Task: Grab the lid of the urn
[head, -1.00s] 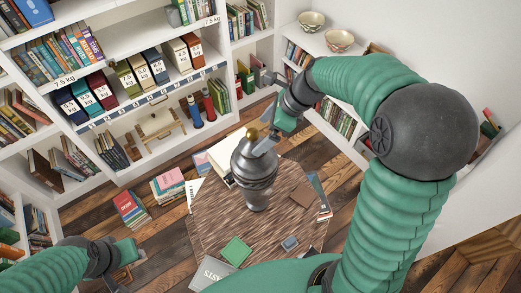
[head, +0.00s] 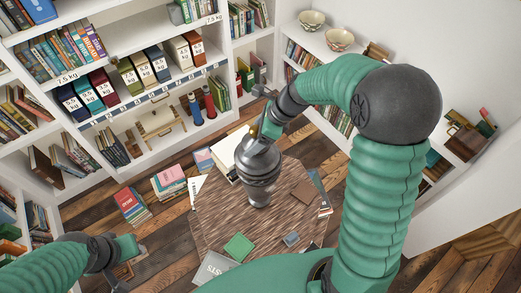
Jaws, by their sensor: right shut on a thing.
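A grey metal urn (head: 261,180) stands upright on the round wooden table (head: 225,208). Its domed lid (head: 257,153) sits on top, with a gold knob mostly hidden by my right gripper. My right gripper (head: 256,134) comes in from the upper right and is shut on the knob of the lid. No gap shows between lid and urn. My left gripper (head: 122,274) is low at the left, well away from the urn; its fingers are too unclear to tell their state.
A green book (head: 239,247), a small grey-blue box (head: 291,239), a brown book (head: 303,192) and papers lie around the urn. Book stacks (head: 130,204) stand on the floor at left. White shelves (head: 122,39) line the back; two bowls (head: 340,39) sit at upper right.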

